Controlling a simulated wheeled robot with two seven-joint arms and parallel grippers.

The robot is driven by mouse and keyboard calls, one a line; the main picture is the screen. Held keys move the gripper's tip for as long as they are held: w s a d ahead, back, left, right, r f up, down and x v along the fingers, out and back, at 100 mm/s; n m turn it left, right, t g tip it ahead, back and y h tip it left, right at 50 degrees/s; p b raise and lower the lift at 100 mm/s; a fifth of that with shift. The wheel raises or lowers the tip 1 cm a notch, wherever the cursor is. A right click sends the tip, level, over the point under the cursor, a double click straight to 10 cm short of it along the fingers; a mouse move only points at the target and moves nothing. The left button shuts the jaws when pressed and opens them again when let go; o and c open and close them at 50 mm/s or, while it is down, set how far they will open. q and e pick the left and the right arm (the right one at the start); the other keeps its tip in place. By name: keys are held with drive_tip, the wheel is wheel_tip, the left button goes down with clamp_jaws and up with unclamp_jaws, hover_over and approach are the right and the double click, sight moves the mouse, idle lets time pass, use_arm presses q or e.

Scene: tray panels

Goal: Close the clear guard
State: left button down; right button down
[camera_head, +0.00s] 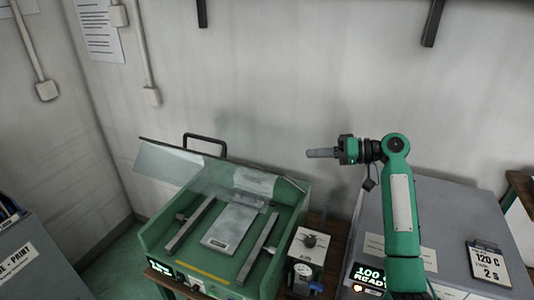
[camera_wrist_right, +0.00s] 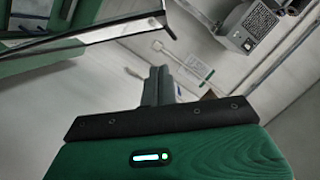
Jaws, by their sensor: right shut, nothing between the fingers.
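The clear guard (camera_head: 170,163) stands raised and tilted over the back of the green machine (camera_head: 152,239) in the head view. A black handle (camera_head: 205,137) shows at its upper edge. Under it, the open green bed holds a grey plate (camera_head: 231,228) between two bars. My right gripper (camera_head: 322,153) is shut and empty, in the air right of the guard and apart from it, pointing left. Its closed fingers (camera_wrist_right: 158,85) also show in the right wrist view, with a dark-edged panel at upper left that may be the guard. My left gripper is out of view.
A small control box (camera_head: 310,240) with a knob stands right of the machine, with a gauge (camera_head: 303,270) in front. A large grey cabinet (camera_head: 450,205) is under my right arm. A grey box (camera_head: 30,262) is at far left. The wall is behind.

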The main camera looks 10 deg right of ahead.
drive_tip(key=x, duration=0.7)
drive_tip(key=r+x, duration=0.1)
drive_tip(key=x, duration=0.2)
drive_tip(key=shift+w+a+r, duration=0.1)
drive_tip(key=shift+w+a, duration=0.1)
drive_tip(key=shift+w, duration=0.05)
drive_tip(key=s+f, duration=0.1)
drive_tip(key=s+a, duration=0.1)
drive_tip(key=shift+s+f+p, duration=0.3)
drive_tip(key=shift+f+p, duration=0.05)
drive_tip(key=shift+f, duration=0.05)
drive_tip(key=shift+s+f, duration=0.1)
drive_tip(key=shift+s, duration=0.1)
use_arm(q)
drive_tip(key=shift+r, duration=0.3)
use_arm(e)
drive_tip(key=shift+w+a+f, duration=0.1)
drive_tip(key=shift+w+f, duration=0.1)
drive_tip(key=shift+w, duration=0.05)
drive_tip(key=shift+s, duration=0.1)
